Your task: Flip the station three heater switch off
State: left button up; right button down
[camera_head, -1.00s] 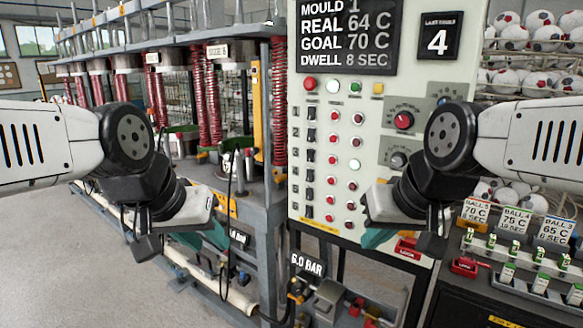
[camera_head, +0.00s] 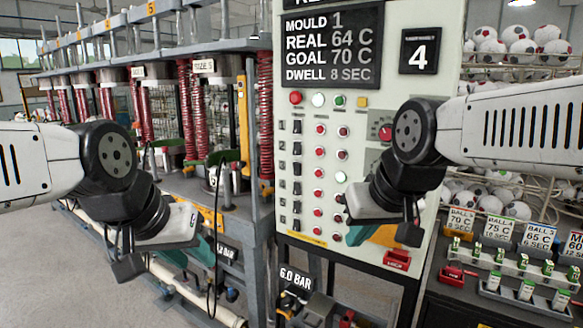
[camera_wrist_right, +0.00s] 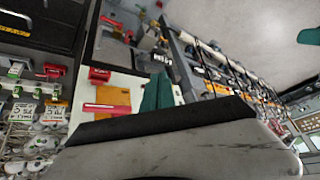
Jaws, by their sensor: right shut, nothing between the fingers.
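The pale control panel (camera_head: 308,250) stands in the middle of the head view, with a column of small black switches on its left side. The station three switch (camera_head: 297,168) is the third one down; its lever position is too small to tell. Two lamps sit beside it; the right lamp (camera_head: 340,177) looks pale and lit. My right gripper (camera_head: 375,237), with teal fingers, is shut and empty in front of the panel's lower right, apart from the switches. Its teal finger also shows in the right wrist view (camera_wrist_right: 158,92). My left gripper (camera_head: 205,247) is left of the panel; its fingers are partly hidden.
The press frame with red springs (camera_head: 266,110) stands left of the panel. A red lock handle (camera_head: 397,259) is at the panel's lower right. Right of it is a bench with small bottles (camera_head: 500,255) and label cards. Open floor (camera_head: 60,270) lies at the left.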

jog(key=w+a+r+n, duration=0.2)
jog(key=w+a+r, duration=0.1)
jog(key=w, duration=0.6)
jog(key=w+a+r+n+t+h, duration=0.1)
jog(key=w+a+r+n, duration=0.2)
jog(key=w, duration=0.6)
jog(key=w+a+r+n, duration=0.3)
jog(key=w+a, duration=0.2)
jog(key=w, duration=0.4)
jog(key=shift+w+r, duration=0.15)
jog(key=shift+w, duration=0.15)
send_near(296, 169)
jog(key=a+x, duration=0.1)
jog(key=x, duration=0.5)
jog(key=shift+s+f, duration=0.2)
jog(key=shift+f, duration=0.05)
